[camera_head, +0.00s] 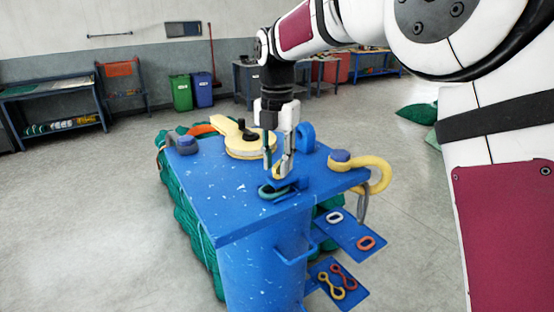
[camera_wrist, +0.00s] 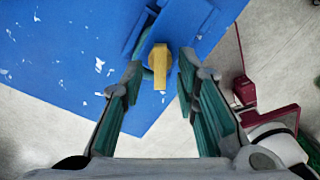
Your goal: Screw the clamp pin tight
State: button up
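The clamp pin (camera_wrist: 160,64) shows in the wrist view as a yellow bar-shaped head on a blue bracket. In the head view a bit of yellow (camera_head: 276,172) shows low between my fingers, mostly hidden by them. The blue clamp (camera_head: 284,187) stands on the blue table top (camera_head: 240,212), with a dark green ring (camera_head: 270,192) beside its base. My gripper (camera_head: 277,158) points down over the clamp. In the wrist view its green-padded fingers (camera_wrist: 161,78) are apart, one on each side of the yellow head, with gaps visible. I cannot tell how deep they reach.
A yellow block (camera_head: 248,146) with a black knob lies behind the gripper. Side trays (camera_head: 350,238) hold links. Green netting (camera_head: 184,210) hangs at left. The table's front is clear.

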grip_shut()
jog(key=shift+m, duration=0.3)
